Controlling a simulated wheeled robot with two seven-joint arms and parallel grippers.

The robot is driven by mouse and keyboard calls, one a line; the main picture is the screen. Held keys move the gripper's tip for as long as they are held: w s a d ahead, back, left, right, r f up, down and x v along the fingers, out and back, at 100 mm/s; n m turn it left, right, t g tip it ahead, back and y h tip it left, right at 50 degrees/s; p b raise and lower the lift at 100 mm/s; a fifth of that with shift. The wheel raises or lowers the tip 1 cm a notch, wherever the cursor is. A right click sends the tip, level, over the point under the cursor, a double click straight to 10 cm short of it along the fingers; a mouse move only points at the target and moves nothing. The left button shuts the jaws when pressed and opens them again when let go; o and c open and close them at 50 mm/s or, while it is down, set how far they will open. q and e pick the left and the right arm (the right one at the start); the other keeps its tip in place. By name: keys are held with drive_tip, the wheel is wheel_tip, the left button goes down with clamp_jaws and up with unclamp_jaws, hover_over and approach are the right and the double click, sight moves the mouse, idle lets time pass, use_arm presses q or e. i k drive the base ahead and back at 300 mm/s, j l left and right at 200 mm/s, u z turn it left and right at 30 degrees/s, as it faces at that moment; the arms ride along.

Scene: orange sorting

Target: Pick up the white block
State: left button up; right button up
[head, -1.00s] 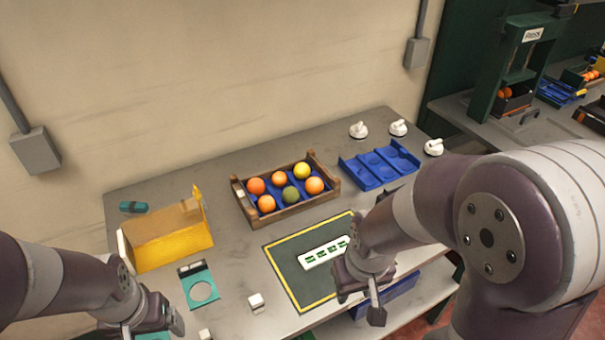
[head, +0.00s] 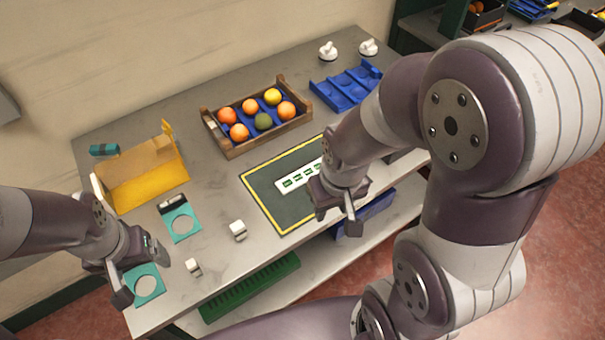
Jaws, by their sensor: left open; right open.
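Two small white blocks lie on the grey table near its front edge. One white block (head: 238,230) is between the teal plates and the dark mat. The other white block (head: 194,267) is closer to the edge, just right of my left gripper (head: 143,281). My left gripper is open and empty above the lower teal ring plate, apart from both blocks. My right gripper (head: 335,222) is open and empty over the right side of the dark mat (head: 268,207), well to the right of the blocks. It hides part of the mat and its white strip (head: 297,180).
A wooden crate (head: 233,151) of several oranges stands mid-table. A yellow box (head: 150,190) is at left, with teal ring plates (head: 181,240) in front. A blue tray (head: 345,98) and white knobs (head: 368,47) are at the back. A green rack (head: 250,287) is below.

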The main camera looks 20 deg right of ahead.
sight(238, 229)
drive_tip(key=l+u, duration=0.1)
drive_tip(key=u, duration=0.45)
drive_tip(key=i+l+u, duration=0.15)
drive_tip(key=l+u, duration=0.2)
drive_tip(key=l, duration=0.7)
drive_tip(key=l+u, duration=0.35)
drive_tip(key=l, duration=0.7)
